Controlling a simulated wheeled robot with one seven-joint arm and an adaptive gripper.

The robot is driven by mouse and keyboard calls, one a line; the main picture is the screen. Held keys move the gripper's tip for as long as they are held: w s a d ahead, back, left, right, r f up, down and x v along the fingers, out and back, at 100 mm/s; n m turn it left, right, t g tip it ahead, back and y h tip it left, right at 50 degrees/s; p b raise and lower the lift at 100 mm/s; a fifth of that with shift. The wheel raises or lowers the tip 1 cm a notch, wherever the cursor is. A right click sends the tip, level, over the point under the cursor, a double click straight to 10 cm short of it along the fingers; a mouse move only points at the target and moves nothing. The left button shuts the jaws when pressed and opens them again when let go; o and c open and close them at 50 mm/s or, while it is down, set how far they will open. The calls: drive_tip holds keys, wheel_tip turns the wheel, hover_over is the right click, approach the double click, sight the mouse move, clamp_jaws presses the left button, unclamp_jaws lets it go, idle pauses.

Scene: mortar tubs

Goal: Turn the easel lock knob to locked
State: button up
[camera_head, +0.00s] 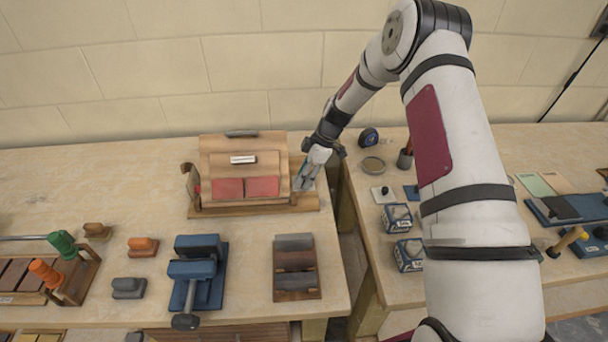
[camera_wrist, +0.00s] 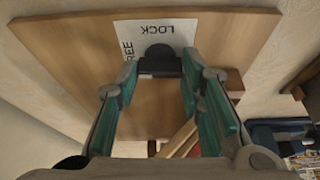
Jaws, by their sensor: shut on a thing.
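The wooden easel (camera_head: 243,145) stands at the back of the left table, with two red pieces on its ledge. In the wrist view its wooden side panel (camera_wrist: 70,60) carries a white label (camera_wrist: 182,30) reading LOCK and FREE, upside down in the picture. A dark knob (camera_wrist: 159,52) sits over the label's lower edge, its upper part rounded. My gripper (camera_wrist: 158,78) is shut on the knob, with a teal-lined finger on each side. In the head view my gripper (camera_head: 305,182) is at the easel's right side, and the knob is hidden there. The knob's exact pointing direction is unclear.
A gap separates the left table (camera_head: 110,180) from the right table (camera_head: 430,290). A blue clamp-like device (camera_head: 200,268) and a tray of dark blocks (camera_head: 296,280) lie in front of the easel. Blue-and-white boxes (camera_head: 397,217) stand on the right table.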

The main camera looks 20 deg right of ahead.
drive_tip(key=m+t+p, duration=0.1)
drive_tip(key=m, duration=0.2)
drive_tip(key=m+t+h, duration=0.1)
drive_tip(key=m, duration=0.2)
drive_tip(key=shift+s+a+p, duration=0.1)
drive_tip(key=shift+s+p, duration=0.1)
drive_tip(key=shift+p, duration=0.2)
drive_tip(key=m+h, duration=0.1)
drive_tip(key=m, duration=0.1)
drive_tip(key=m+t, duration=0.1)
drive_tip(key=m, duration=0.2)
drive_tip(key=shift+a+h, duration=0.1)
drive_tip(key=shift+h, duration=0.3)
drive_tip(key=shift+m, duration=0.4)
drive_tip(key=o, duration=1.2)
drive_tip(key=shift+c, duration=0.2)
